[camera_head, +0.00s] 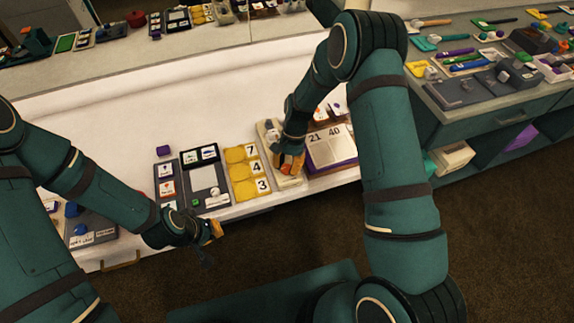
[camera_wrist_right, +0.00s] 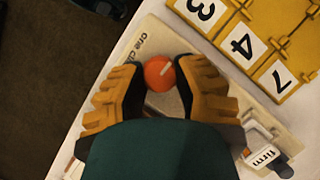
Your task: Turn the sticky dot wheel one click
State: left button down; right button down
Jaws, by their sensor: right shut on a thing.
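My right gripper (camera_wrist_right: 161,66) is shut on the wheel, one orange finger on each side.
Yellow number cards (camera_head: 246,172) reading 7, 4, 3 stand left of the board. A purple-edged block with 21 and 40 (camera_head: 330,150) stands close on its right. A "firm" label (camera_wrist_right: 263,156) is on the board's other end.

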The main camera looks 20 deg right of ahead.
jog(key=shift+s+f, duration=0.1)
jog(key=shift+f, duration=0.05)
jog(key=c, duration=0.6)
grip_release()
jog(key=v, duration=1.2)
